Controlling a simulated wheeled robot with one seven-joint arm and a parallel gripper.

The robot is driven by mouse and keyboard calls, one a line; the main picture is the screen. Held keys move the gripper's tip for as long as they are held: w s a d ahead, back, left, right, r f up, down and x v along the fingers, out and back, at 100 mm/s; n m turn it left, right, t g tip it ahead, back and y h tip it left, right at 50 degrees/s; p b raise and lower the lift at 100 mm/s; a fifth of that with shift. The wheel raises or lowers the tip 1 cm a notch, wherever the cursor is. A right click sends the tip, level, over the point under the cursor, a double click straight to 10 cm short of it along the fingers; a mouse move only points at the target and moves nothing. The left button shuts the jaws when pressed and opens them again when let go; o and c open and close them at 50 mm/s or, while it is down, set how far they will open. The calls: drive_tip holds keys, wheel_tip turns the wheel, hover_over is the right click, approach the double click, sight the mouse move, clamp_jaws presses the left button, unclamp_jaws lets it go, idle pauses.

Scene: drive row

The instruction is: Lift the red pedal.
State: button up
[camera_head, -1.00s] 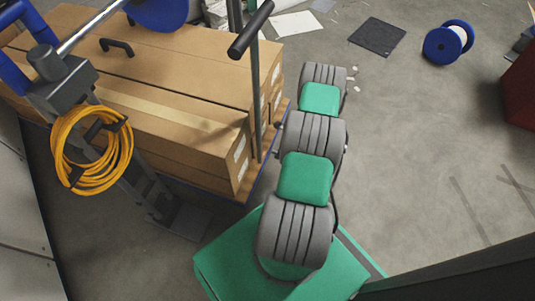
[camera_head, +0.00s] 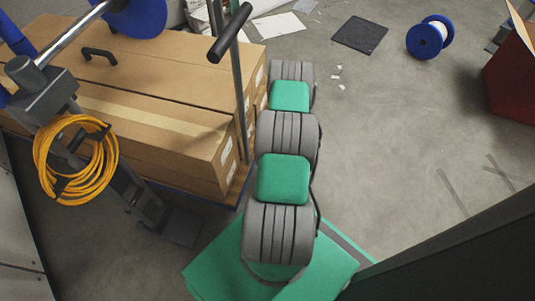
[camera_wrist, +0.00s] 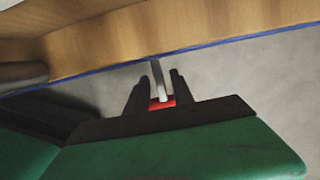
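The red pedal (camera_wrist: 162,103) shows as a small red patch in the wrist view, at the lower end of a grey rod. My gripper (camera_wrist: 160,79) has its two dark fingers apart, one on each side of the rod and pedal. The dark palm edge hides part of the pedal. I cannot tell whether the fingers touch it. In the head view my green and grey arm hides the gripper, and the pedal does not show.
Cardboard boxes (camera_head: 150,100) lie on a cart with a blue-edged wooden deck (camera_wrist: 100,69) beside my arm. A yellow cable coil (camera_head: 75,160) hangs at left. A blue spool (camera_head: 430,37), a dark mat (camera_head: 360,35) and a red box (camera_head: 512,85) stand beyond.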

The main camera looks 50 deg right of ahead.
drive_tip(key=shift+o, duration=0.2)
drive_tip(key=p+v, duration=0.3)
drive_tip(key=v, duration=0.5)
drive_tip(key=shift+f, duration=0.1)
